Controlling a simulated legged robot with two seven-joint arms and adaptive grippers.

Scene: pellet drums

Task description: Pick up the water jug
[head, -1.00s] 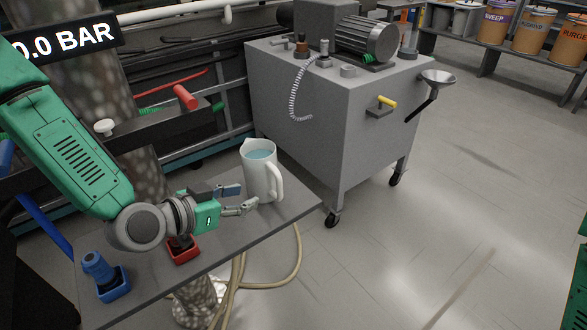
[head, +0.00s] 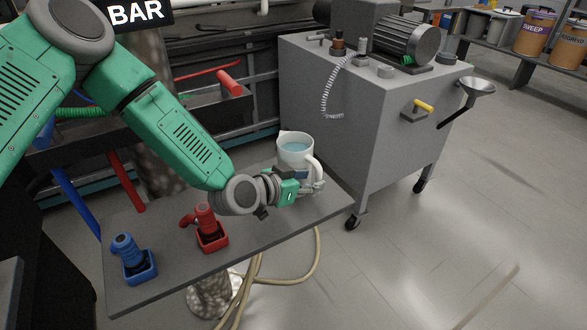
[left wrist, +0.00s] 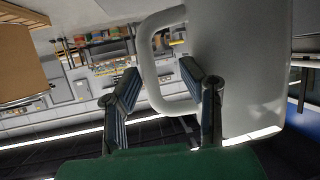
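The white water jug (head: 296,149), with bluish water in it, stands upright near the right end of a grey shelf (head: 165,270). Its handle faces right and toward me. My left gripper (head: 308,180) is at the jug's near side, by the handle, and partly hides its lower body. In the left wrist view, the jug's handle (left wrist: 148,62) lies between the two spread fingers of my left gripper (left wrist: 160,72). The right finger overlaps the handle's opening; I cannot tell whether either finger touches. My right gripper is not in view.
A red holder (head: 213,241) with a red nozzle-like tool and a blue holder (head: 140,272) with a blue one sit on the shelf. A grey wheeled cabinet (head: 350,125) stands close behind the jug. A hose (head: 317,262) hangs below. Open floor lies to the right.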

